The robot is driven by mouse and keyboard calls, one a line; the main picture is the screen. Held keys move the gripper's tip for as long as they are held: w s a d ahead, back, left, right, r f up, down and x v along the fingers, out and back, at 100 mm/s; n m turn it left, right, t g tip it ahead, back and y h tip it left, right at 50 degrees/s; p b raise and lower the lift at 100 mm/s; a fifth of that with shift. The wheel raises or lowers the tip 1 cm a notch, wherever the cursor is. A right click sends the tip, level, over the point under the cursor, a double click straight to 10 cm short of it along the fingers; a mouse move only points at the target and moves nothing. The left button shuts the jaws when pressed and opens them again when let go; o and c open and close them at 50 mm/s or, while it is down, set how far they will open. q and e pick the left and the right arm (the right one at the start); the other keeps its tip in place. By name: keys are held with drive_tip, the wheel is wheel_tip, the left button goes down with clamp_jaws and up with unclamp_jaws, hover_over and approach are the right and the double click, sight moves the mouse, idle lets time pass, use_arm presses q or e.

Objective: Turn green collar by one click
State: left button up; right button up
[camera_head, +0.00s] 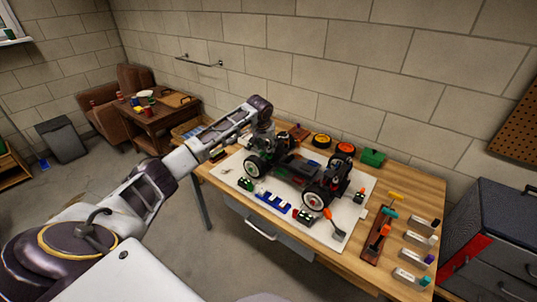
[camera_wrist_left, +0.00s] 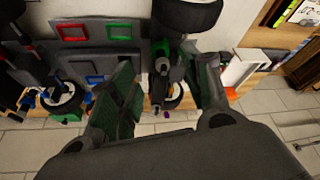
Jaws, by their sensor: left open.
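The RC racecar (camera_head: 296,170) stands on a white mat on the workbench, its wheels showing white rims. My left gripper (camera_head: 263,128) is above the car's left end. In the left wrist view my left gripper (camera_wrist_left: 160,62) is open, one finger on each side of a slim shock absorber. A small green band, seemingly the green collar (camera_wrist_left: 161,48), shows on the shock absorber between the fingers, below a black tire. I cannot tell whether the fingers touch it. In the head view the collar is hidden by the gripper. My right gripper is out of view.
The white mat (camera_head: 355,205) also holds blue parts, small green-black pieces and an orange-handled tool (camera_head: 333,223). A tool rack (camera_head: 378,238) and several labelled blocks stand at the right. A green box (camera_head: 372,157) is at the back by the brick wall.

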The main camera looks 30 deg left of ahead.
sight(269, 153)
use_arm(q)
drive_tip(key=shift+x, duration=4.15)
